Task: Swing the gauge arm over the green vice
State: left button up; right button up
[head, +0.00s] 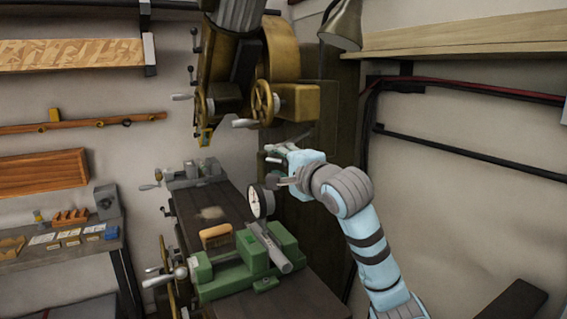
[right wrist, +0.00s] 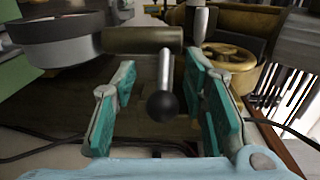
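The green vice (head: 240,262) stands on the dark machine table, with a grey bar lying slanted across its right part. The gauge's round white dial (head: 260,201) stands just behind and above the vice's right side. In the right wrist view, the gauge's dark round housing (right wrist: 58,38) is at upper left, with a brown arm (right wrist: 142,40) running right from it. A metal rod with a black ball knob (right wrist: 163,106) hangs from that arm. My right gripper (head: 275,168) is open, its teal-padded fingers (right wrist: 163,108) on either side of the knob with gaps visible. My left gripper is not in view.
The olive machine head with brass handwheels (head: 262,102) hangs above and behind. A wooden brush (head: 216,236) lies on the table (head: 190,205) behind the vice. A side bench (head: 75,252) with small parts stands at left. A wall is close at right.

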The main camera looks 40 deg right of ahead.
jog(key=shift+a+r, duration=0.1)
jog(key=shift+a, duration=0.15)
jog(key=s+a, duration=0.1)
jog(key=s, duration=1)
jog(key=shift+s+a+r, duration=0.4)
jog(key=shift+d, duration=0.1)
